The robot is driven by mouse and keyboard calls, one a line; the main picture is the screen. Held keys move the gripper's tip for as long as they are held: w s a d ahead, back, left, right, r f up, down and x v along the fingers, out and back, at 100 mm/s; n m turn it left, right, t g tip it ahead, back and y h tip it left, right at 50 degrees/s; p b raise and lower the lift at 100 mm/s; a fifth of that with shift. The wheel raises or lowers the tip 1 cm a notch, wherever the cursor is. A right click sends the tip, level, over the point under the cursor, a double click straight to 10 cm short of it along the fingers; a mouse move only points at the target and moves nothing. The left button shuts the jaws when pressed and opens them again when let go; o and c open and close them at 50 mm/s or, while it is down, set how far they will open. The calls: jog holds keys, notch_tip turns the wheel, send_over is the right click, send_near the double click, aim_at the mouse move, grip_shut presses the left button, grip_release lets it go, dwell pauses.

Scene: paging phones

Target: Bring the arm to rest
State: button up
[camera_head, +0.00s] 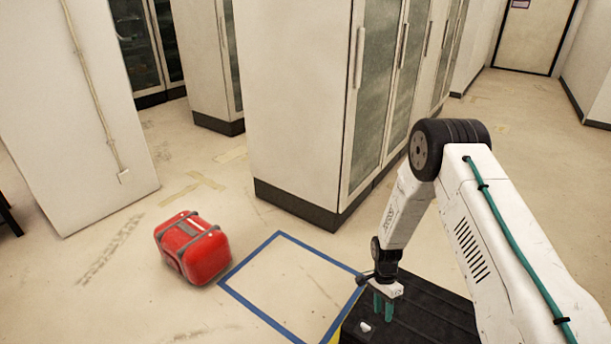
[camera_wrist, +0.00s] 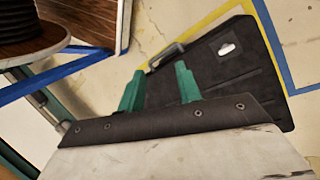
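My arm reaches in from the right in the head view and bends down at a dark joint. My gripper (camera_head: 383,304) points down over a dark ribbed surface (camera_head: 435,308). Its two green fingers also show in the wrist view (camera_wrist: 160,86), apart from each other with nothing visible between them. The dark surface lies beyond the fingers in the wrist view and bears a small pale mark. I cannot tell whether the fingertips touch it.
A red case (camera_head: 194,248) with grey straps lies on the floor beside a blue-taped square (camera_head: 285,280), whose inside looks bare. Tall white cabinets (camera_head: 300,100) stand behind. A dark spool (camera_wrist: 28,27) shows in the wrist view. Open floor extends toward the door (camera_head: 534,38).

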jog(key=s+d+r+n, duration=0.1)
jog(key=s+r+n, duration=0.3)
jog(key=r, duration=1.1)
jog(key=s+r+n, duration=0.3)
jog(key=r+n, duration=0.1)
jog(key=r, duration=1.2)
jog(key=s+d+r+n+t, duration=0.1)
jog(key=s+r+n+t, duration=0.3)
jog(key=s+r, duration=1.8)
jog(key=shift+s+r+t, duration=0.3)
jog(key=shift+r+t, duration=0.1)
jog(key=shift+t, duration=0.6)
jog(key=shift+d, duration=0.15)
